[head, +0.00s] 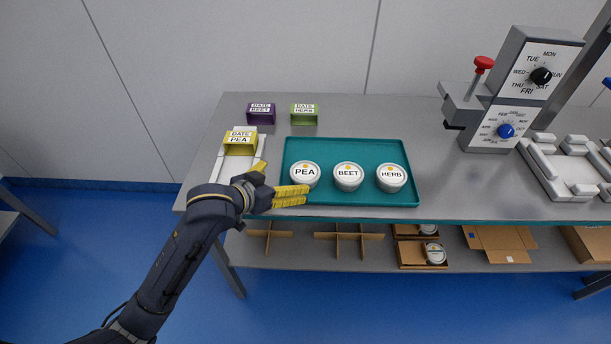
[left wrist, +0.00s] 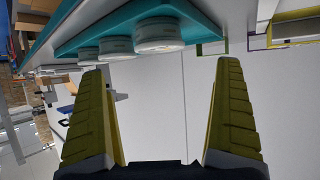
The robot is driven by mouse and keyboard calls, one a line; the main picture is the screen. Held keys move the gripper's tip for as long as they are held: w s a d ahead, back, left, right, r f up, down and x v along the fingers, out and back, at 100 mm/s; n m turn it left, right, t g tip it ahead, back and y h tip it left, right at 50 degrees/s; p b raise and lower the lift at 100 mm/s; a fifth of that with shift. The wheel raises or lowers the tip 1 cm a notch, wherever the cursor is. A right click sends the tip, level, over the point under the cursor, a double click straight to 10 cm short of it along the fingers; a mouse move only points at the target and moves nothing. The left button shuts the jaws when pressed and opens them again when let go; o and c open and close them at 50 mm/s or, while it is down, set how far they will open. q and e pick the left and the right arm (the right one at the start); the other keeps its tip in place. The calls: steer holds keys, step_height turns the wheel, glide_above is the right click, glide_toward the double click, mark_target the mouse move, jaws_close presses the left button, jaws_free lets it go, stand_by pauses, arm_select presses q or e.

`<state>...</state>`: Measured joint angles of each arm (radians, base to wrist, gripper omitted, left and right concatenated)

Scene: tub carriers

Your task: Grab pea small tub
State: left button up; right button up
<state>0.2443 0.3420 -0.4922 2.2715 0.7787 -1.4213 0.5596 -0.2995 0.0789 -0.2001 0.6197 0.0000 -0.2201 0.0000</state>
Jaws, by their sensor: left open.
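The pea tub (head: 305,174), a small white tub with PEA on its lid, stands upright at the left of the teal tray (head: 345,147). The beet tub (head: 348,177) and herb tub (head: 391,178) stand to its right in the same tray. My left gripper (head: 282,184) has yellow fingers and is at the tray's left front corner, just left of the pea tub. In the left wrist view its fingers (left wrist: 162,105) are wide apart with nothing between them. The nearest tub (left wrist: 158,36) there is beyond the fingertips; its label is not readable. My right gripper is out of view.
A yellow PEA carrier (head: 240,142) stands left of the tray, with purple BEET (head: 261,113) and green HERB (head: 304,113) carriers behind. A date stamping device (head: 500,110) and white fixture (head: 565,170) stand at the right. A lower shelf (head: 375,251) holds cardboard boxes and dividers.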

mark_target(304, 172)
arm_select(q)
steer(key=shift+x, duration=5.55)
steer(key=shift+d, duration=0.1)
steer(key=shift+c, duration=0.6)
steer(key=shift+s, duration=0.1)
steer(key=c, duration=1.4)
steer(key=shift+o, duration=0.2)
steer(key=shift+r, duration=0.15)
